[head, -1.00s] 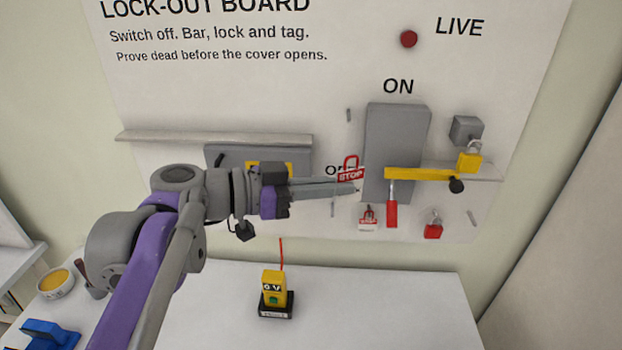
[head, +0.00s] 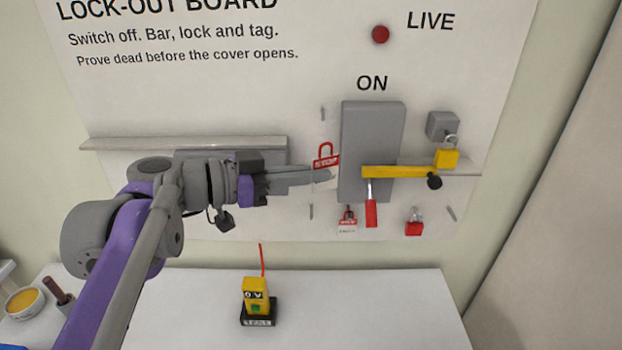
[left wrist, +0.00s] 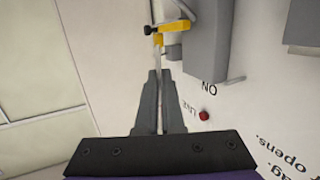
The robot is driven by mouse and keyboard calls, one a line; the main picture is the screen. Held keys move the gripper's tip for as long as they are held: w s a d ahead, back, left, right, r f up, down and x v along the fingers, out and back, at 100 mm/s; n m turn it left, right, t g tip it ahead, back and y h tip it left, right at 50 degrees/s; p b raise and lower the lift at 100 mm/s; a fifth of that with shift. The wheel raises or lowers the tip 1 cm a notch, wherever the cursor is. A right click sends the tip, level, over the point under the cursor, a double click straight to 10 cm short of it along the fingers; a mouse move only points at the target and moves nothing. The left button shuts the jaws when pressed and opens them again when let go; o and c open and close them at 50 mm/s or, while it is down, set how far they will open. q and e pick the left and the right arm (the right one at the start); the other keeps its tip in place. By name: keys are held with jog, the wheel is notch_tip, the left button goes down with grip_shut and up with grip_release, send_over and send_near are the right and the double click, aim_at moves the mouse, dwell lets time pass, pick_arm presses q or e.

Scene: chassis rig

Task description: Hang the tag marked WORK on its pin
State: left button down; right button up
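My left gripper (head: 330,176) is shut on a red-and-white tag (head: 325,162) with a red loop on top, held upright in front of the board. Its red band seems to read STOP; the lower lettering is hidden or too small, so I cannot read WORK. In the left wrist view the fingers (left wrist: 160,100) are close together with a thin pale edge between them. A small pin (head: 322,114) stands above the tag and another (head: 311,212) below it, both apart from it. A third (head: 452,213) is at the right. My right gripper is not in view.
A grey switch box (head: 372,140) has a yellow bar (head: 400,172) across it, with a yellow padlock (head: 446,158). A second tag (head: 347,224), a red-handled tool (head: 371,213) and a red padlock (head: 414,227) hang below. A yellow tester (head: 256,295) stands on the table (head: 370,310).

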pick_arm(q)
jog(key=shift+w, duration=6.8)
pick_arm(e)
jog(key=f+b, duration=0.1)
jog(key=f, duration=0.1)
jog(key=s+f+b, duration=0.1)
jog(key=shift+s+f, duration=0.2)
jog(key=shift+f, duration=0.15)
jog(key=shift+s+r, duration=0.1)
pick_arm(q)
jog(key=s, duration=0.8)
jog(key=shift+s+r, duration=0.35)
jog(key=shift+s, duration=0.05)
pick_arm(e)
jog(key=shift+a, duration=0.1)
